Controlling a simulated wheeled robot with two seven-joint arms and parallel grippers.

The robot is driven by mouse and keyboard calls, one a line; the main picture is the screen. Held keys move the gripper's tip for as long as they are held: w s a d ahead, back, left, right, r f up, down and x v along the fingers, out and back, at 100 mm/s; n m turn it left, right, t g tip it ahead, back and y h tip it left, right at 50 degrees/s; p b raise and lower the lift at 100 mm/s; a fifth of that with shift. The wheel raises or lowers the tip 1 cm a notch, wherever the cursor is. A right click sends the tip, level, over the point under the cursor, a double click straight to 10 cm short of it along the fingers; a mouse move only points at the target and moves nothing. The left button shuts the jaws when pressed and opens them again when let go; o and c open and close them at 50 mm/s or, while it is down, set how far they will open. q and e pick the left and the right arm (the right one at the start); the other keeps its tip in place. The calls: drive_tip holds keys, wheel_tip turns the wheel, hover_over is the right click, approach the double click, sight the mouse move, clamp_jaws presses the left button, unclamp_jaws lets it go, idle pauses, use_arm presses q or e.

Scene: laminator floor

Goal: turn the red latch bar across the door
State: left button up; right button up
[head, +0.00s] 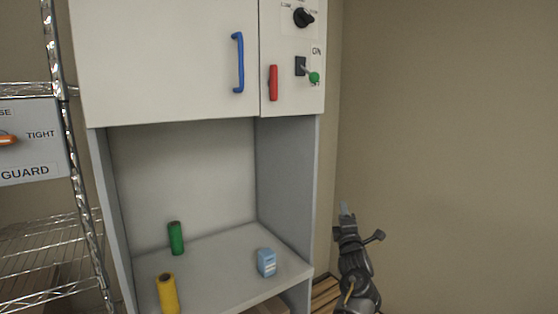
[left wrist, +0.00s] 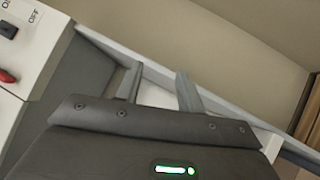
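The red latch bar (head: 273,83) stands upright on the narrow control panel, just right of the seam of the white door (head: 160,60). The door is shut and carries a blue handle (head: 239,63). My left gripper (head: 345,209) is low at the right, beside the cabinet's right side, below and apart from the latch bar. In the left wrist view its two fingers (left wrist: 158,92) are spread with nothing between them. A red piece, which looks like the latch bar (left wrist: 7,76), shows at that view's left edge. My right gripper is not in view.
A green-knobbed lever (head: 314,77) and a black dial (head: 303,17) sit near the latch bar. The shelf below holds a green roll (head: 176,238), a yellow roll (head: 168,293) and a blue box (head: 266,262). A wire rack (head: 75,180) stands left.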

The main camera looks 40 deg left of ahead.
use_arm(q)
drive_tip(key=s+a+r+n+g+y+p, duration=0.1)
drive_tip(key=s+a+r+n+g+y, duration=0.15)
drive_tip(key=r+n, duration=0.55)
drive_tip(key=s+a+r+n+g+y, duration=0.1)
drive_tip(key=s+r+n+y, duration=0.2)
drive_tip(key=r, duration=1)
drive_tip(key=n+g+y+p, duration=0.2)
drive_tip(key=n+g+y, duration=0.35)
drive_tip(key=n, duration=0.75)
approach(276, 81)
drive_tip(key=a+r+p, duration=0.1)
drive_tip(key=a+p, duration=0.1)
drive_tip(key=w+a+r+g+h+p, duration=0.1)
drive_tip(key=a+r+p, duration=0.1)
drive_tip(key=w+a+r+h+p, duration=0.1)
drive_tip(key=a+r+p, duration=0.1)
drive_tip(key=shift+w+m+g, duration=0.1)
drive_tip(key=shift+m+g, duration=0.2)
drive_tip(key=shift+w+a+r+p, duration=0.1)
drive_tip(key=shift+w+a+p, duration=0.05)
drive_tip(key=shift+a+p, duration=0.25)
clamp_jaws()
